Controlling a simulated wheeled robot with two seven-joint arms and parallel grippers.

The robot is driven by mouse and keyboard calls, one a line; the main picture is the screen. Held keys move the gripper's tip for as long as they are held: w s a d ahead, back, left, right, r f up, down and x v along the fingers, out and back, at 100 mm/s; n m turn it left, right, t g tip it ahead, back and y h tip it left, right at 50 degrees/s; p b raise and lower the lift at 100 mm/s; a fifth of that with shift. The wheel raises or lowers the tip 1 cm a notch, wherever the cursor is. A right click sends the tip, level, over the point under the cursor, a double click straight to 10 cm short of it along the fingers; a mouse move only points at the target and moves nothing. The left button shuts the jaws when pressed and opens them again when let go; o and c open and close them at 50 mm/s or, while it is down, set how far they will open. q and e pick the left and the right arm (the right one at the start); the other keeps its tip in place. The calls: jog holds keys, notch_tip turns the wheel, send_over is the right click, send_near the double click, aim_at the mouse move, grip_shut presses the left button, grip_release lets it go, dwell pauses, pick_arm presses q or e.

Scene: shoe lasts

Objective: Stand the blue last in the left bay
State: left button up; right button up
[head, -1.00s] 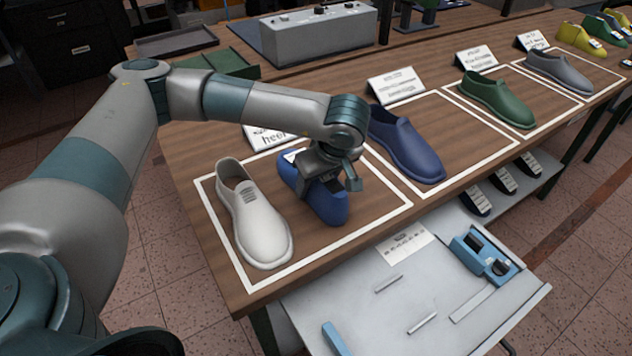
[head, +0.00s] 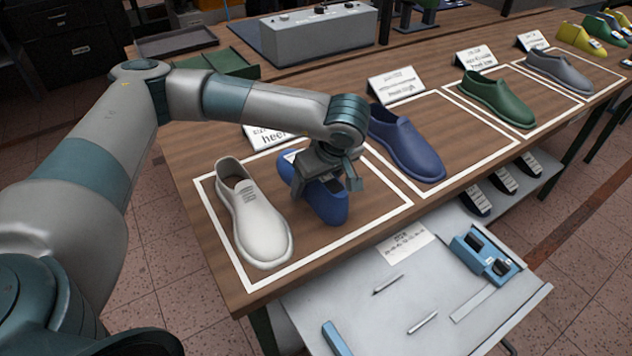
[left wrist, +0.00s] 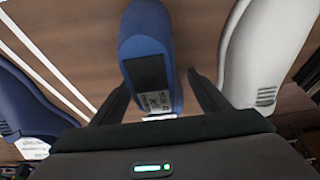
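The blue last (head: 326,204) lies on the wooden table inside the leftmost white-outlined area (head: 247,283), to the right of a white shoe (head: 257,222). My left gripper (head: 328,187) is over the middle of the last and hides part of it. In the left wrist view the blue last (left wrist: 150,35), with a dark patch and a white label, shows between my two spread fingers (left wrist: 162,95). A gap shows on the right finger's side; contact on the left side cannot be told. My right gripper is not in view.
A blue shoe (head: 405,145), a green shoe (head: 496,98) and a grey shoe (head: 558,71) stand in further outlined areas to the right. Sign cards stand behind them. A lower grey tray (head: 350,300) holds a blue two-slot fixture (head: 487,254).

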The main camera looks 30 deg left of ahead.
pick_arm(q)
jog(key=shift+f, duration=0.1)
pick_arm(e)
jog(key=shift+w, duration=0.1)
pick_arm(q)
jog(key=b+v, duration=0.1)
jog(key=v, duration=0.5)
jog(key=shift+d+b, duration=0.1)
jog(key=shift+b, duration=0.2)
jog(key=b+v, duration=0.1)
jog(key=v, duration=1)
jog(key=shift+r, duration=0.3)
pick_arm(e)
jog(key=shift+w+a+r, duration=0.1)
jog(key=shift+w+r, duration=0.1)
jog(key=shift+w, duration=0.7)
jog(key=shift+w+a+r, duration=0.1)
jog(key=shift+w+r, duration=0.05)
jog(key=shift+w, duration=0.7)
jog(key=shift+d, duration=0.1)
